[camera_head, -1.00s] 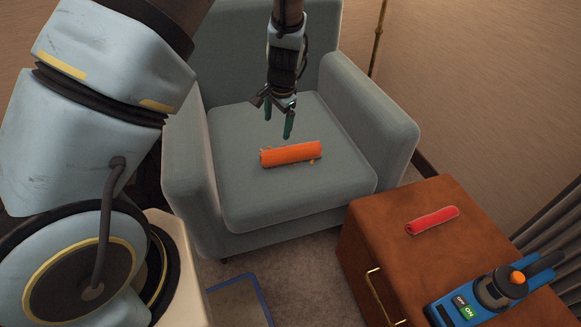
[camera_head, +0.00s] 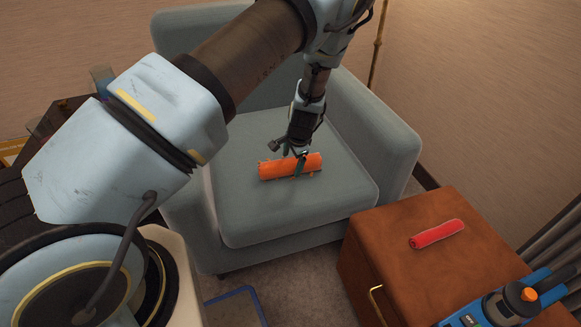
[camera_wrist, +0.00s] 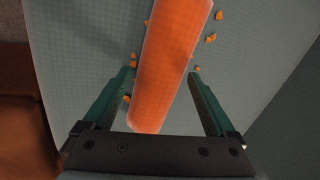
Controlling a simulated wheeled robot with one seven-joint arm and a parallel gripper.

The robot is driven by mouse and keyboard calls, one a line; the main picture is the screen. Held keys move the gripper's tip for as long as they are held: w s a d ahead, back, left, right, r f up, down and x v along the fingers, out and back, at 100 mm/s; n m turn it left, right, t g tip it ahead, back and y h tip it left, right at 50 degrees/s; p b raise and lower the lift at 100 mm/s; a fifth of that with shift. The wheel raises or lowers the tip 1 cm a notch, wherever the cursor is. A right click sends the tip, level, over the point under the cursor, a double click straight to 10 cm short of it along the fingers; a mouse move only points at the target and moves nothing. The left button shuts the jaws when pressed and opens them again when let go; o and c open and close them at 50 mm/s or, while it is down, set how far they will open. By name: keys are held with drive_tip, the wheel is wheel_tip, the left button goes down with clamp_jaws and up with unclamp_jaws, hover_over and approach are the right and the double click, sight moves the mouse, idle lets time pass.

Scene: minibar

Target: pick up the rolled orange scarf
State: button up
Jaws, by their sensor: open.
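The rolled orange scarf (camera_head: 290,167) lies on the seat of the grey-blue armchair (camera_head: 290,210). My gripper (camera_head: 298,160) is over the scarf in the head view, near its middle, and hides a small part of it. In the wrist view the orange scarf (camera_wrist: 172,65) runs lengthwise between the two green fingers of my gripper (camera_wrist: 163,75), with gaps on both sides. The fingers are apart and hold nothing. I cannot tell how far above the seat the fingertips are.
Small orange bits (camera_wrist: 210,38) lie around the scarf. The armchair's right arm (camera_head: 370,120) rises beside the seat. A brown cabinet (camera_head: 400,270) at right carries a red roll (camera_head: 437,233) and a blue device with an orange knob (camera_head: 500,303).

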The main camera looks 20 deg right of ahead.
drive_tip(key=shift+x, duration=1)
drive_tip(key=c, duration=1.2)
